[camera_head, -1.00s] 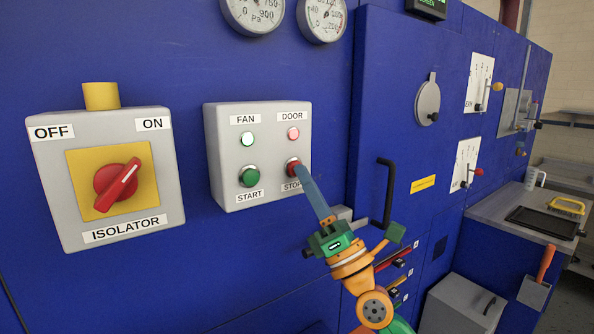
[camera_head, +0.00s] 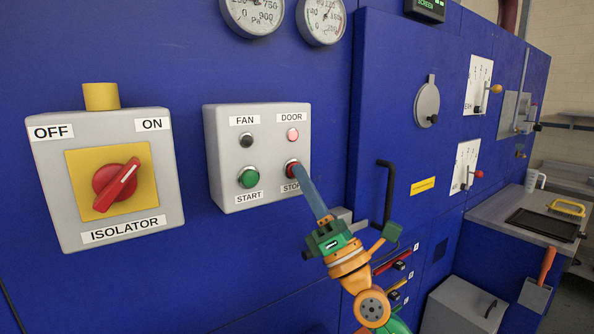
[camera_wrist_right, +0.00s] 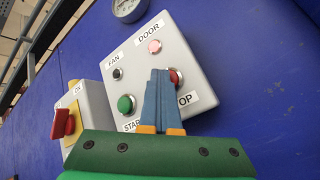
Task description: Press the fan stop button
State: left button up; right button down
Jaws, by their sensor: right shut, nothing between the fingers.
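The red stop button (camera_head: 292,169) sits at the lower right of the grey control box (camera_head: 230,170), above the STOP label. It also shows in the right wrist view (camera_wrist_right: 176,77). My right gripper (camera_head: 300,176) is shut and empty, with its blue fingertips at the button, seemingly touching it. The fingers hide part of the button and label. The green start button (camera_head: 248,177) is to its left. The FAN lamp (camera_head: 246,140) is dark, and the DOOR lamp (camera_head: 292,134) is pale red. My left gripper is not in view.
The isolator box (camera_head: 100,185) with a red knob is to the left. A black door handle (camera_head: 386,195) stands out right of my gripper. Two gauges hang above. A worktop (camera_head: 482,208) with a black tray is at the far right.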

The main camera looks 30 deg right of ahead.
jog(key=shift+s+p, duration=0.3)
jog(key=shift+s, duration=0.45)
jog(key=shift+s, duration=0.1)
jog(key=s, duration=0.2)
jog(key=s+p, duration=0.1)
jog(key=s, duration=0.1)
jog(key=shift+s+d, duration=0.2)
jog(key=shift+s, duration=0.2)
jog(key=shift+f, duration=0.1)
